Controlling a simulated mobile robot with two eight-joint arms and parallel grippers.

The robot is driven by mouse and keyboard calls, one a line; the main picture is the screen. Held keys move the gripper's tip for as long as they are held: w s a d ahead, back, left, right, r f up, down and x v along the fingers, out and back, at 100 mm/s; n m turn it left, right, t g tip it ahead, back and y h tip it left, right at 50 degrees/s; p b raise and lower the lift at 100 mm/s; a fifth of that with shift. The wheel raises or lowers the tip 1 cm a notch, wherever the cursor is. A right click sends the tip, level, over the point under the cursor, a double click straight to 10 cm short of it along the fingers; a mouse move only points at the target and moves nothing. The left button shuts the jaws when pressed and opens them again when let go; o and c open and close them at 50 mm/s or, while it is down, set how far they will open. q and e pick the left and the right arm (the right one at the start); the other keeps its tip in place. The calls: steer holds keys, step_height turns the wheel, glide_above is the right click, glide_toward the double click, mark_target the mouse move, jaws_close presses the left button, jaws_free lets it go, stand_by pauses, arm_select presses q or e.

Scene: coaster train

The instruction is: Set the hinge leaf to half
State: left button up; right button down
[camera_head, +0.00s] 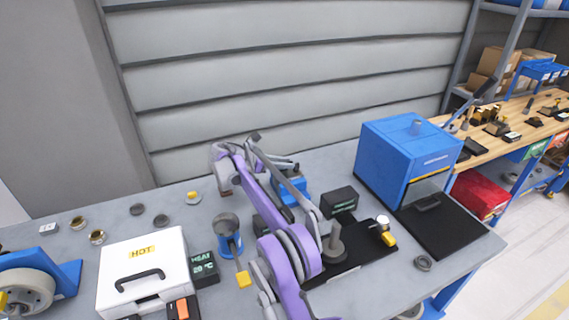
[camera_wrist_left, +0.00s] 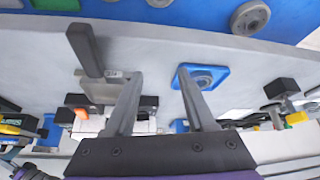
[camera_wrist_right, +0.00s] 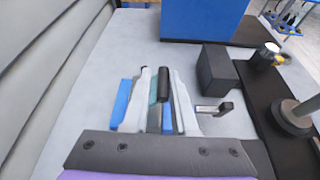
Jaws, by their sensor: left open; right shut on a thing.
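The blue hinge fixture (camera_head: 291,190) stands on the grey bench behind the black box, partly hidden by my right arm. In the right wrist view its blue body (camera_wrist_right: 122,102) shows beside the fingers. My right gripper (camera_head: 289,168) reaches it from the left. In the right wrist view my right gripper (camera_wrist_right: 163,105) is shut on the hinge leaf, whose black edge bar (camera_wrist_right: 163,84) stands up between the fingers. The leaf's exact angle is hard to tell. My left gripper (camera_wrist_left: 160,100) is open and empty in the left wrist view; it is outside the head view.
A black box (camera_head: 339,201) and a dark mat with a post stand right of the fixture. A blue cabinet (camera_head: 408,155) stands farther right. A white case marked HOT (camera_head: 143,270), a blue cup-shaped stand (camera_head: 228,238) and small rings are at left. A grey wall rises behind.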

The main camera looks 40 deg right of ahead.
steer(key=shift+f, duration=0.2)
steer(key=c, duration=0.7)
jaws_free()
steer(key=shift+r, duration=0.1)
steer(key=v, duration=1.1)
steer(key=shift+d+r, duration=0.1)
